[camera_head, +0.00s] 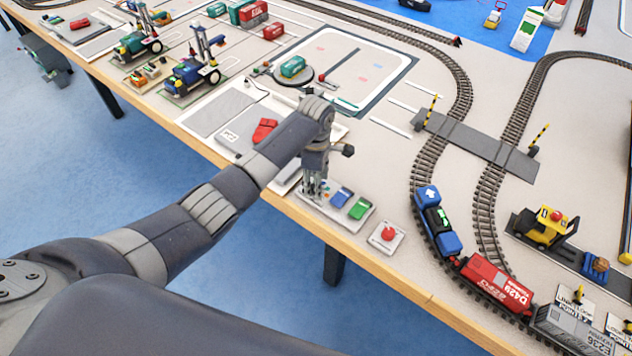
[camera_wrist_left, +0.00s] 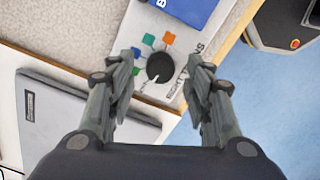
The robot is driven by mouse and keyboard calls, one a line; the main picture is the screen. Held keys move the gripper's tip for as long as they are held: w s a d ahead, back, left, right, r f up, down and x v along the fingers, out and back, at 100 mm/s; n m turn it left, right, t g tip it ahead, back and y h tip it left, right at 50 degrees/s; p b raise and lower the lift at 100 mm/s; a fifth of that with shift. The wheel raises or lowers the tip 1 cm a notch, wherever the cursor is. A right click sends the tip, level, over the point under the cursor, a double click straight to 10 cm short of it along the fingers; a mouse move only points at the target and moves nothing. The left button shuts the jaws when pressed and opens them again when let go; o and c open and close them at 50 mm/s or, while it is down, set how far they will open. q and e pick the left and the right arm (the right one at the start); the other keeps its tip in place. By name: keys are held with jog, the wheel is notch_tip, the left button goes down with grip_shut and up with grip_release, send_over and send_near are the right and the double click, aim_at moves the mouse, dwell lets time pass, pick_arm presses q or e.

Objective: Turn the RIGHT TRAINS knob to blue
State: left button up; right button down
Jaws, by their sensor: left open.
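The RIGHT TRAINS knob (camera_wrist_left: 160,67) is a round black dial on a light panel (camera_wrist_left: 145,20) in the left wrist view. Its printed label runs beside it, on the right. Small green, orange and blue squares lie around its upper and left sides. A pale mark shows at its lower left edge. My left gripper (camera_wrist_left: 160,75) is open, with one finger on each side of the knob; I cannot tell whether either touches it. In the head view my left gripper (camera_head: 314,194) is over the panel's left end and hides the knob. My right gripper is not in view.
On the same panel are a blue block (camera_head: 341,197) and a green block (camera_head: 359,208). A red button (camera_head: 388,233) stands to their right, near the table's front edge. A blue train engine (camera_head: 437,230) is on the track beyond. A grey plate (camera_wrist_left: 75,125) lies beside the panel.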

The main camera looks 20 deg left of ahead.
pick_arm(q)
jog(key=shift+f, duration=0.65)
jog(key=c, duration=1.1)
